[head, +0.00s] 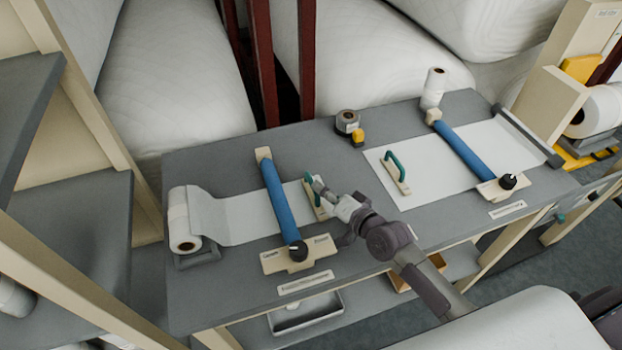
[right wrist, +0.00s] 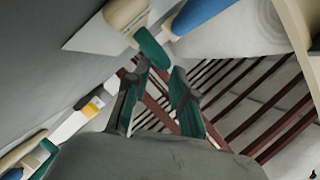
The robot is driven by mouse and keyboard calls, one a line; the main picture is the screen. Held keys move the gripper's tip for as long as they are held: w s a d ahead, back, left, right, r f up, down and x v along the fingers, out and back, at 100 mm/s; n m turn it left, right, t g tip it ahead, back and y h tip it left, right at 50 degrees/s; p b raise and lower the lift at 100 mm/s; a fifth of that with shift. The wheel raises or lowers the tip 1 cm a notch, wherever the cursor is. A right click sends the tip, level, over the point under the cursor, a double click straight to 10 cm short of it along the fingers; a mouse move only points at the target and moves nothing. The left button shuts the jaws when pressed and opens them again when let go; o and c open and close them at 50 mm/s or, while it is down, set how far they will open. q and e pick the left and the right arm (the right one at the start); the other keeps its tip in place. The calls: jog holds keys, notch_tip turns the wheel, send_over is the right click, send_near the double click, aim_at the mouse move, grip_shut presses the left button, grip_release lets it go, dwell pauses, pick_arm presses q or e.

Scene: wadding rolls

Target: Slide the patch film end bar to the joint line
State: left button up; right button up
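The end bar (head: 318,203) on the left station is a pale block with a green handle (head: 308,191), at the right end of a white film strip (head: 255,215). The handle also shows in the right wrist view (right wrist: 151,47). My right gripper (head: 319,186) is at this handle, its two fingertips on either side of the handle's near end in the wrist view. Whether they press on it is unclear. A second pale bar with a green handle (head: 394,170) lies on the wider white sheet (head: 430,175) at right. I see no marked joint line. My left gripper is out of view.
A blue bar (head: 281,200) crosses the left film, beside a white roll (head: 183,222). Another blue bar (head: 465,150) crosses the right sheet. A tape roll (head: 347,121) and a small yellow item (head: 357,137) stand at the back. Bare grey tabletop (head: 230,170) lies behind the left film.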

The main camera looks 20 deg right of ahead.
aim_at(312, 180)
jog(key=x, duration=0.4)
jog(key=shift+w+a, duration=0.1)
jog(key=shift+w, duration=0.15)
jog(key=shift+w+f, duration=0.15)
jog(key=shift+w, duration=0.05)
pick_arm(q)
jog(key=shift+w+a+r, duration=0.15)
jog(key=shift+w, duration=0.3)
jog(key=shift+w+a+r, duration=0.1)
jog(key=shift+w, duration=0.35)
pick_arm(e)
grip_shut()
